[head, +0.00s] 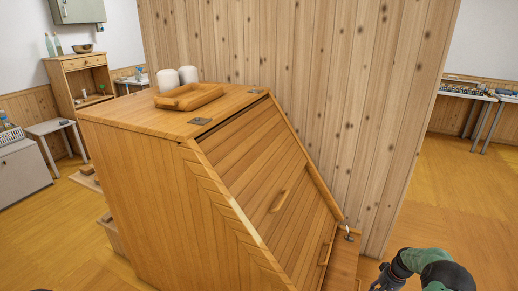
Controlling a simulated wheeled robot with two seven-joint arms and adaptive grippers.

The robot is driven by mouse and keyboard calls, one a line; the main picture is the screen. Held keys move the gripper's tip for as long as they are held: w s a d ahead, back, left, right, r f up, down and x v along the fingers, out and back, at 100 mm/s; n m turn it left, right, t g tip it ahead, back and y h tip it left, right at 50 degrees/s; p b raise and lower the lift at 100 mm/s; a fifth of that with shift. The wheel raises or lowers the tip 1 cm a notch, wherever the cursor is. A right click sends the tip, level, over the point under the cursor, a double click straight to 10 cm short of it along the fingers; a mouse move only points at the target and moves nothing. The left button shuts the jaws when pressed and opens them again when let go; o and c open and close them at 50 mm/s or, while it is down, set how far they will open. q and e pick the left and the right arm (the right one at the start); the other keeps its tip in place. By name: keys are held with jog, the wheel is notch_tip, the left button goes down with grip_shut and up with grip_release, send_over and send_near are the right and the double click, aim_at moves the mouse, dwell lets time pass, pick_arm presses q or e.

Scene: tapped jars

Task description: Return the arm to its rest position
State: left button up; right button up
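My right arm (440,272), green and black, shows at the bottom right corner. Its dark gripper (381,281) is at the bottom edge, just right of the lower front of a wooden slant-front cabinet (165,195). The gripper is small and partly cut off, so I cannot see whether its fingers are open or shut, or whether it touches anything. My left gripper is not in view.
On the cabinet top are a wooden tray (190,97) and two white jars (188,75). The sloping lid (265,165) has a wooden handle. A plank wall (300,80) stands behind. Open floor (460,210) lies to the right.

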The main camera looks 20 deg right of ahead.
jog(key=w+a+f+n+y+p, duration=0.1)
jog(key=a+f+p, duration=0.1)
jog(key=a, duration=1.3)
jog(key=w+a+f+n+p, duration=0.1)
jog(key=a+f+n+p, duration=0.15)
jog(key=a, duration=1.15)
pick_arm(q)
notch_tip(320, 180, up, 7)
jog(key=p, duration=0.2)
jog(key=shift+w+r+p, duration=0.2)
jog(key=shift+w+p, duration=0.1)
jog(key=shift+p, duration=0.1)
pick_arm(e)
jog(key=s+a+r+n, duration=0.1)
jog(key=s+a+r, duration=0.2)
jog(key=s+a, duration=0.6)
jog(key=s+a+r+n+g+y, duration=0.1)
jog(key=s+a+r, duration=0.2)
jog(key=s+a, duration=0.6)
jog(key=a, duration=0.4)
jog(key=shift+a, duration=0.4)
